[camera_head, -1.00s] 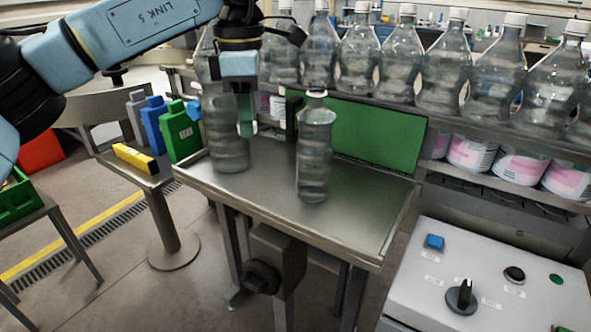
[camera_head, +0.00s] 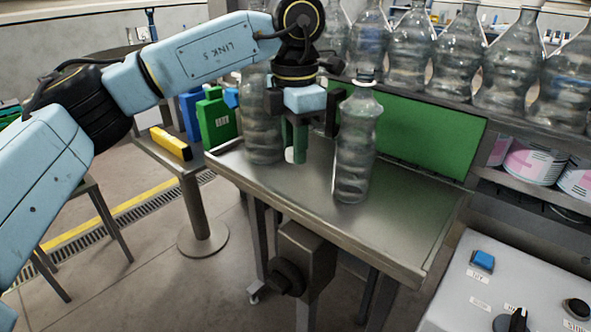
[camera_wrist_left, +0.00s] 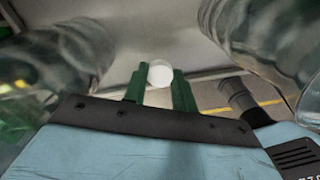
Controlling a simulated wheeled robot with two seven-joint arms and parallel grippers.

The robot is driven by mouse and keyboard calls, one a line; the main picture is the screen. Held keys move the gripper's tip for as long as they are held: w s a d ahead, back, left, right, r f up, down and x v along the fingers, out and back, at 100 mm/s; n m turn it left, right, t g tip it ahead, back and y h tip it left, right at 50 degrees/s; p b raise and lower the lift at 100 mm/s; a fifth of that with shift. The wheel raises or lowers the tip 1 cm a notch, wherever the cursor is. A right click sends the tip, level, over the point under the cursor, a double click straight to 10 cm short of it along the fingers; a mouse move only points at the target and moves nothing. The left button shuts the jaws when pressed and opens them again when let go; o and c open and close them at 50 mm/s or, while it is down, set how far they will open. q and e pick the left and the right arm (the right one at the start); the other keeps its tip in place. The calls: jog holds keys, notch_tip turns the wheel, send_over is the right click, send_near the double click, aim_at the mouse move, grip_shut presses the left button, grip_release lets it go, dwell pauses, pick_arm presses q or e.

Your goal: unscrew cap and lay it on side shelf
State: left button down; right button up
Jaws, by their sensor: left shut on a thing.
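My left gripper (camera_head: 296,150) is shut on a small white cap (camera_head: 291,155), held above the metal table, between two clear bottles. In the left wrist view the cap (camera_wrist_left: 160,73) sits between the green fingertips (camera_wrist_left: 160,85). One clear bottle (camera_head: 356,150) stands upright to the right of the gripper, with no white cap on its neck. Another clear bottle (camera_head: 262,130) stands to the left, its top hidden by my arm. A side shelf (camera_head: 190,166) on a post is at the left of the table. My right gripper is not in view.
A green panel (camera_head: 420,135) backs the metal table (camera_head: 400,225). Several bottles line the rack behind. A control box (camera_head: 465,290) is at the lower right.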

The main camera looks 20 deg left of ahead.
aim_at(295, 184)
pick_arm(q)
jog(key=shift+f, duration=2.55)
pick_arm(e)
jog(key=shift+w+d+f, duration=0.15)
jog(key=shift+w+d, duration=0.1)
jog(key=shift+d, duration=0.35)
pick_arm(q)
jog(key=shift+f, duration=0.1)
jog(key=shift+f+b, duration=0.15)
jog(key=shift+b, duration=0.15)
jog(key=c, duration=1.1)
grip_release()
jog(key=shift+c, duration=0.2)
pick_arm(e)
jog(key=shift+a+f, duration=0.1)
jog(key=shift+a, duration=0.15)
pick_arm(q)
jog(key=shift+r, duration=0.2)
